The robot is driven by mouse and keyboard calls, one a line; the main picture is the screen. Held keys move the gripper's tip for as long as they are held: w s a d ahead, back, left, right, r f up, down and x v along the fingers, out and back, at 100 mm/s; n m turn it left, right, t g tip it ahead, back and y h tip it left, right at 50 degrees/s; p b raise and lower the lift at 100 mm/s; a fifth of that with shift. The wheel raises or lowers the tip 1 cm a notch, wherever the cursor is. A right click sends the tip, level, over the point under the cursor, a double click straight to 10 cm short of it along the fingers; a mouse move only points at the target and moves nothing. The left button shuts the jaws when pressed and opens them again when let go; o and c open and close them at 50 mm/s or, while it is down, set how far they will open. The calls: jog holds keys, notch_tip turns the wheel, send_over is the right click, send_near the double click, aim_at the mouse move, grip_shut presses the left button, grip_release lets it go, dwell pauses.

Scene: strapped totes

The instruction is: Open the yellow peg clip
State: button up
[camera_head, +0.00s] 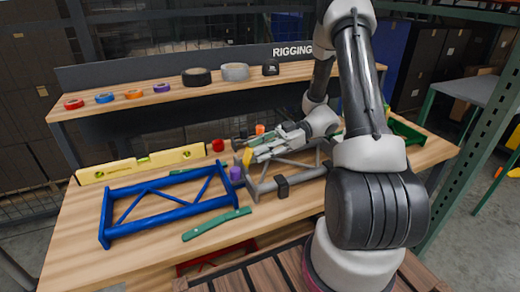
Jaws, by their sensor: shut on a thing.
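The yellow peg clip (247,157) is a small upright yellow piece at the left end of the grey frame (268,186) on the workbench. My gripper (251,155) reaches in from the right, with its fingertips at the yellow clip and shut on it. The fingers hide part of the clip, and at this size I cannot tell whether the clip's own jaws are apart.
A purple piece (235,173) sits just left of the grey frame, close to the clip. A red cylinder (218,145) stands behind. A shelf (300,73) holds tape rolls.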

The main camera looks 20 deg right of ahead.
jog(key=o, duration=1)
jog(key=shift+o, duration=0.2)
jog(key=d+r, duration=0.2)
jog(key=d, duration=0.9)
jog(key=shift+d+r, duration=0.15)
jog(key=shift+d, duration=0.25)
